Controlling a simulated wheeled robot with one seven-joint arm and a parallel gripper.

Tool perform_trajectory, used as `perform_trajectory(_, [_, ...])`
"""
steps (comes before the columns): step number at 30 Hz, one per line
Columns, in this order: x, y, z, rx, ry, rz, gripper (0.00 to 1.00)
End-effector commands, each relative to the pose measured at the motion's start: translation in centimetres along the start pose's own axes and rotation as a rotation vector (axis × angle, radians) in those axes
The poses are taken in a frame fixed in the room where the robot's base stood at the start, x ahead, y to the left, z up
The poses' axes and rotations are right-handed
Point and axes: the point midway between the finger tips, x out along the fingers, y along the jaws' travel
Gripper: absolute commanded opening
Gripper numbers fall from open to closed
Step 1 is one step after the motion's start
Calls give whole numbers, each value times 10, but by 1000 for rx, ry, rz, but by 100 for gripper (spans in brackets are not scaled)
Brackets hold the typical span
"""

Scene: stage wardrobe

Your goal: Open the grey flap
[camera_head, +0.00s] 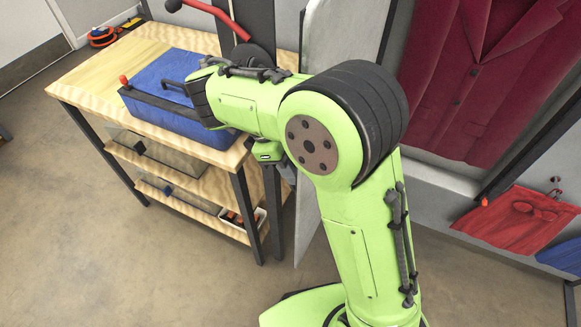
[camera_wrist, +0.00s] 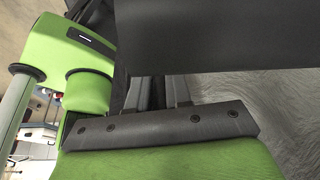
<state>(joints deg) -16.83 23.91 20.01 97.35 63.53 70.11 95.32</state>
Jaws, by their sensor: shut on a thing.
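The grey flap (camera_head: 342,42) is a tall pale panel, seen at a steep angle just behind my arm in the head view. It stands out from the wardrobe front, between the workbench and the hanging red jacket. A streaked grey surface (camera_wrist: 270,110) in the wrist view looks like its face. My gripper (camera_wrist: 160,92) is beside the flap, its fingers running up behind a broad dark piece (camera_wrist: 220,35). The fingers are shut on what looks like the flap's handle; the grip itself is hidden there. In the head view my arm hides the fingertips.
A wooden workbench (camera_head: 75,87) at left carries a blue box (camera_head: 170,119) with a dark handle, close to my gripper. A red jacket (camera_head: 470,75) hangs at right. Red cloth (camera_head: 518,216) lies below it. The floor (camera_head: 130,270) in front of the bench is clear.

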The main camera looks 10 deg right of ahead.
Motion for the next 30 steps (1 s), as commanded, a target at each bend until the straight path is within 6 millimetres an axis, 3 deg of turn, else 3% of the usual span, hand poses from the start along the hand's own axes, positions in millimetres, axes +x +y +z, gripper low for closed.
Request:
perform_trajectory(14, [1,0,0,4,1,6,0])
perform_trajectory(15, [1,0,0,4,1,6,20])
perform_trajectory(19, [1,0,0,5,1,5,40])
perform_trajectory(27, [0,-1,0,6,0,4,40])
perform_trajectory(30, [-9,-1,-1,5,1,4,40])
